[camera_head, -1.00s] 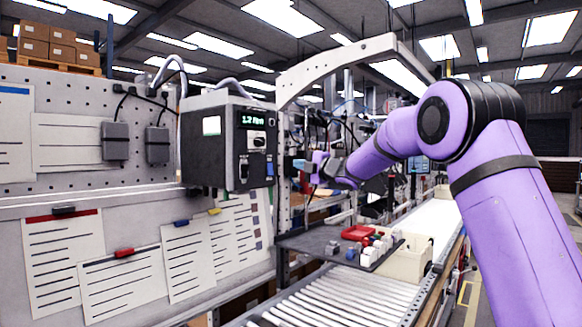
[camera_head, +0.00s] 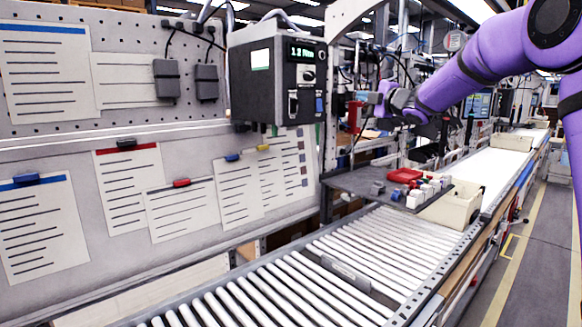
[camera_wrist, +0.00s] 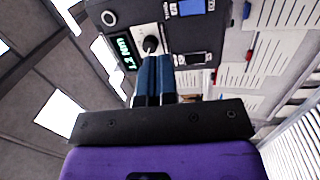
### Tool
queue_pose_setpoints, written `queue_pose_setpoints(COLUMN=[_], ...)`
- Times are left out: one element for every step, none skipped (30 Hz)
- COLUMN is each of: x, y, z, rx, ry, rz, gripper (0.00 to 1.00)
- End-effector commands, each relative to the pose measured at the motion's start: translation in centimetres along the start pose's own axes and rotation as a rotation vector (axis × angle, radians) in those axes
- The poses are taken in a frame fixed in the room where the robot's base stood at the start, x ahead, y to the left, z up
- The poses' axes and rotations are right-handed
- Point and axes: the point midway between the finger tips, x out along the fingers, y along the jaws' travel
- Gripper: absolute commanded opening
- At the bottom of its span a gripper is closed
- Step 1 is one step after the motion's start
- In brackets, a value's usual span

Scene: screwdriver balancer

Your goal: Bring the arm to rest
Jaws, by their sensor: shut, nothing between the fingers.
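My purple arm (camera_head: 470,62) reaches in from the right in the head view. My gripper (camera_wrist: 154,62) shows in the wrist view with its two dark blue fingers side by side and closed, nothing between them. In the wrist view the fingers point toward the front of the grey control box (camera_wrist: 185,40), near its black knob; whether they touch cannot be told there. In the head view the control box (camera_head: 270,75) hangs at the upper middle with a lit display, and my gripper is to the right of it, apart from it, its fingertips small and unclear.
The roller conveyor (camera_head: 330,265) runs below. A pegboard wall with papers (camera_head: 130,195) is at left. Open floor lies at right.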

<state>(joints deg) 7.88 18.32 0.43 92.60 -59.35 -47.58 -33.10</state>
Motion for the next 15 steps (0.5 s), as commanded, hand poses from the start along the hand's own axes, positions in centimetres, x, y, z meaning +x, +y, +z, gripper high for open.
queue_pose_setpoints(x=[-0.9, -1.4, -2.3, -3.1, -4.0, -5.1, -6.0, -6.9, -8.2, -9.2, -10.3, -11.7, -12.8, -14.0, -15.5], y=[1.0, 1.5, 2.1, 2.5, 2.8, 3.2, 3.5, 3.6, 3.8, 3.8, 3.9, 3.8, 3.7, 3.5, 3.3], z=[-0.5, -0.6, -0.9, -1.1, -1.3, -1.6, -1.9, -2.1, -2.5, -2.8, -3.1, -3.6, -4.0, -4.4, -5.0], rx=[0.028, 0.051, 0.086, 0.117, 0.148, 0.192, 0.224, 0.259, 0.304, 0.339, 0.375, 0.423, 0.460, 0.497, 0.546], ry=[-0.043, -0.075, -0.122, -0.160, -0.200, -0.251, -0.289, -0.326, -0.376, -0.412, -0.448, -0.495, -0.530, -0.565, -0.610], rz=[-0.001, -0.005, -0.010, -0.014, -0.018, -0.025, -0.030, -0.035, -0.042, -0.047, -0.052, -0.060, -0.067, -0.073, -0.082], gripper=[0.00, 0.00, 0.00, 0.00, 0.00, 0.00, 0.00, 0.00, 0.00, 0.00, 0.00, 0.00, 0.00, 0.00, 0.00])
